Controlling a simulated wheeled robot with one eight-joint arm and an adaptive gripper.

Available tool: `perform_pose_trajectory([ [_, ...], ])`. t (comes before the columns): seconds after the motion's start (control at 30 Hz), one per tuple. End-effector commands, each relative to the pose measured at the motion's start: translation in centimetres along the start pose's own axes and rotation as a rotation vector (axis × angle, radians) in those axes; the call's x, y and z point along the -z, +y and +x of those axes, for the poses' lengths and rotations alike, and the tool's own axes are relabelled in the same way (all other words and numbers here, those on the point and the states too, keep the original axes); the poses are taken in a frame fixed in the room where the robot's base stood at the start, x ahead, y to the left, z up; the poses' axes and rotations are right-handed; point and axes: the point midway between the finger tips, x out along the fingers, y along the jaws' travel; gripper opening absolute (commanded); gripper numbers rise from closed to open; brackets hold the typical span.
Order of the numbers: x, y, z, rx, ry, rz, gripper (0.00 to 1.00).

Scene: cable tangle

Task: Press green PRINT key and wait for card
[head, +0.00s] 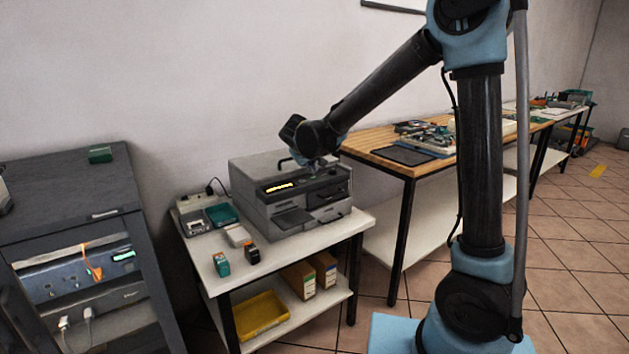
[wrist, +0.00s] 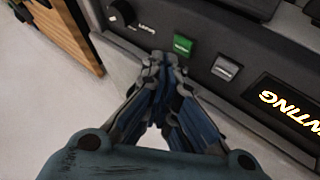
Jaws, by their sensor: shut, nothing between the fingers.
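The grey card printer (head: 290,192) stands on a small white table in the head view. Its display (wrist: 291,104) is lit, and the letters "NTING" show in the wrist view; the same lit display shows yellow in the head view (head: 279,188). The green key (wrist: 182,45) sits on the printer's panel, between a black knob and a grey key. My gripper (wrist: 166,62) is shut and empty, its fingertips just below the green key in the picture. I cannot tell whether they touch it. In the head view my arm hides part of the printer top. No card is seen in the output tray (head: 293,218).
A grey key (wrist: 226,67) and a black knob (wrist: 121,13) flank the green key. Small boxes (head: 238,235) stand left of the printer. A wooden workbench (head: 405,168) stands close on the right. A dark cabinet (head: 70,200) is at the left.

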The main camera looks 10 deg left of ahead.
Motion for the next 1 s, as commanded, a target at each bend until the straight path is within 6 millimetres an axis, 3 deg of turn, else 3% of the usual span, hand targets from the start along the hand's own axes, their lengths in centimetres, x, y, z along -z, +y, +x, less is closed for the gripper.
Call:
perform_pose_trajectory([
  [0.23, 0.2, 0.1, -0.2, 0.000, 0.000, 0.000, 0.00],
  [1.0, 2.5, 2.5, -3.5, 0.000, 0.000, 0.000, 0.00],
])
